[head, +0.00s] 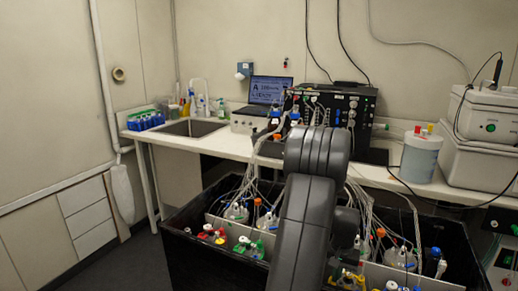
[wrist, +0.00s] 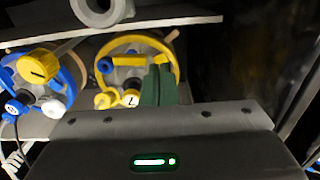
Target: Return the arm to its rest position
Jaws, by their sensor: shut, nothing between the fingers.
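My arm (head: 305,225) rises across the middle of the head view, in front of the bioreactor box. My gripper's end is hidden behind the arm links there. In the wrist view my gripper (wrist: 159,72) shows as two dark green fingers, side by side and together, with nothing held. Behind the fingers is a round vessel top with a yellow ring (wrist: 170,45). I cannot tell whether the fingers touch it. A second top with a blue ring (wrist: 78,75) is to its left.
A black box (head: 190,262) holds several tubed vessels close around my arm. Behind it is a white bench (head: 215,145) with a sink (head: 192,127), laptop (head: 268,91), black control unit (head: 350,105) and grey canister (head: 420,158). Cables hang above. Open floor (head: 140,255) lies at left.

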